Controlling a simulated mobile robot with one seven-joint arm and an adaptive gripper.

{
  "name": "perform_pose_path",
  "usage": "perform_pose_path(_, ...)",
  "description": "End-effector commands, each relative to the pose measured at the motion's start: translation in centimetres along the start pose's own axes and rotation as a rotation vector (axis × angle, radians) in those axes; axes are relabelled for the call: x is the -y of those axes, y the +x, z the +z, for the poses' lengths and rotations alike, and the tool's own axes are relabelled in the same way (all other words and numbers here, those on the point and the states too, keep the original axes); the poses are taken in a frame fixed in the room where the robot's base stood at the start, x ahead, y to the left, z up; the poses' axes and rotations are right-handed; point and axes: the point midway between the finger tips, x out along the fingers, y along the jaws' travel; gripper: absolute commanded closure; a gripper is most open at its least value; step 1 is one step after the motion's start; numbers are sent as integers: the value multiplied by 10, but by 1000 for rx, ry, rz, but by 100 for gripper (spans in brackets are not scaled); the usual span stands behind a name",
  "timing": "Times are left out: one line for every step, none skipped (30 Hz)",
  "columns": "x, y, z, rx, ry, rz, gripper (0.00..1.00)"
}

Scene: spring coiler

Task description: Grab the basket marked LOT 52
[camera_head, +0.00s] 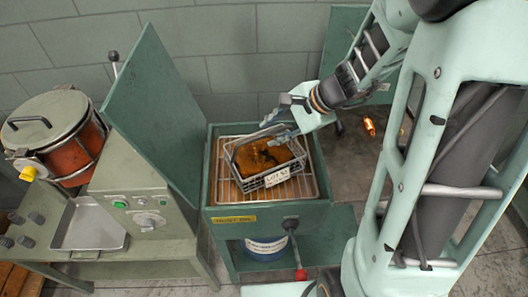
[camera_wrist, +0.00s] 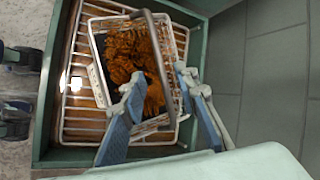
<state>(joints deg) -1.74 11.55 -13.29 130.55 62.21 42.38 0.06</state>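The wire basket (camera_head: 256,184) sits on a rack in the green open-topped box, filled with amber-brown pieces. Its white tag (camera_head: 277,177) seems to read LOT 52, though the last digit is small. The basket also shows in the wrist view (camera_wrist: 97,72), with its grey handle (camera_wrist: 158,36) raised over it. My gripper (camera_head: 279,118) is above the basket's back edge, by the handle. In the wrist view its two blue-grey fingers (camera_wrist: 160,82) are apart, and the handle appears to pass between them. I cannot tell whether either finger touches it.
The green box (camera_head: 213,190) has a raised lid panel (camera_head: 155,110) on its left and wire rack bars around the basket. Left of it are a bench with a metal tray (camera_head: 92,226) and a lidded orange pot (camera_head: 75,150). A red-knobbed lever (camera_head: 299,272) juts from the front.

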Motion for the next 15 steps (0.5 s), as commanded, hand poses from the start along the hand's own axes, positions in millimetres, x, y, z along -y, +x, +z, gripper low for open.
perform_pose_path(0, 8, 2, 4, -2, 5, 72)
perform_pose_path(0, 13, 2, 4, -1, 5, 72)
perform_pose_path(1, 19, 2, 3, -2, 5, 72)
perform_pose_path(1, 23, 2, 2, -1, 4, 72)
perform_pose_path(1, 27, 1, 3, -2, 4, 72)
perform_pose_path(1, 32, 1, 2, -1, 2, 72)
perform_pose_path(1, 35, 1, 1, -2, 3, 72)
perform_pose_path(1, 37, 1, 1, -2, 3, 72)
perform_pose_path(2, 40, 1, 0, -2, 2, 72)
perform_pose_path(2, 41, 1, 0, -2, 1, 72)
perform_pose_path(2, 41, 1, 0, -2, 1, 72)
perform_pose_path(2, 42, 1, 0, -2, 1, 72)
perform_pose_path(2, 42, 1, 0, -2, 0, 72)
perform_pose_path(2, 41, 1, 0, -2, 0, 72)
perform_pose_path(2, 41, 1, 0, -2, 0, 72)
